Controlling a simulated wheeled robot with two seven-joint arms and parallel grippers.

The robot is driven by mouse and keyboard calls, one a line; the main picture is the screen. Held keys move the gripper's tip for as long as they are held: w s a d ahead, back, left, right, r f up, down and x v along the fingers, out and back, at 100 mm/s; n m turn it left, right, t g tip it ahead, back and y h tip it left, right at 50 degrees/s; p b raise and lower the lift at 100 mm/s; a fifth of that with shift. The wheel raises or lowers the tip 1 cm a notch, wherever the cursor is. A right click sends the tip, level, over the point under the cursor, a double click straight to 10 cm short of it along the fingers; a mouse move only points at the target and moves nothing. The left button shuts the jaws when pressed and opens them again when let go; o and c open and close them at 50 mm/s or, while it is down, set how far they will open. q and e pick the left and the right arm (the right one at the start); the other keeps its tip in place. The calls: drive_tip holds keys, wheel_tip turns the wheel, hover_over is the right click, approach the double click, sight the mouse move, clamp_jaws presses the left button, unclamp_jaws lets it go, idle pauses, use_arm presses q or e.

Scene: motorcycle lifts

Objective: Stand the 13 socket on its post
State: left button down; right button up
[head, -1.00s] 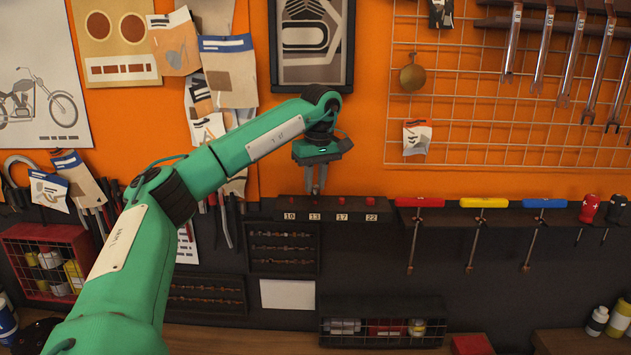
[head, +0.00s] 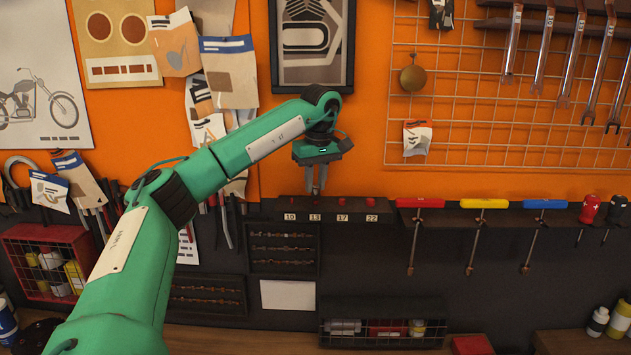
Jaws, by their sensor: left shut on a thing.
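The socket rail (head: 357,210) is a dark ledge on the wall with labels 10, 13, 17 and 22 along its front. Small red posts stand on it, such as the one above the 17 label (head: 342,201) and the one above the 22 label (head: 371,202). My left gripper (head: 316,190) points down right above the 13 label (head: 314,217). It is shut on the 13 socket, which is small and largely hidden by the fingers. I cannot tell whether the socket touches the post. My right gripper is not in view.
A framed picture (head: 313,45) hangs behind my wrist. A wire basket (head: 383,322) stands below.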

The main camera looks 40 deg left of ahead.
use_arm(q)
drive_tip(key=shift+f, duration=0.35)
drive_tip(key=shift+f, duration=0.3)
drive_tip(key=c, duration=1.2)
unclamp_jaws()
drive_tip(key=shift+r+b, duration=0.25)
drive_tip(key=shift+b, duration=0.05)
drive_tip(key=shift+d+r+b, duration=0.2)
drive_tip(key=shift+r+b, duration=0.5)
drive_tip(key=shift+r, duration=0.4)
drive_tip(key=r, duration=0.3)
drive_tip(key=d+r, duration=0.1)
drive_tip(key=r, duration=0.3)
drive_tip(key=r+p, duration=0.1)
drive_tip(key=r, duration=0.3)
drive_tip(key=shift+s+d, duration=0.2)
drive_tip(key=shift+s, duration=0.15)
drive_tip(key=shift+f, duration=0.1)
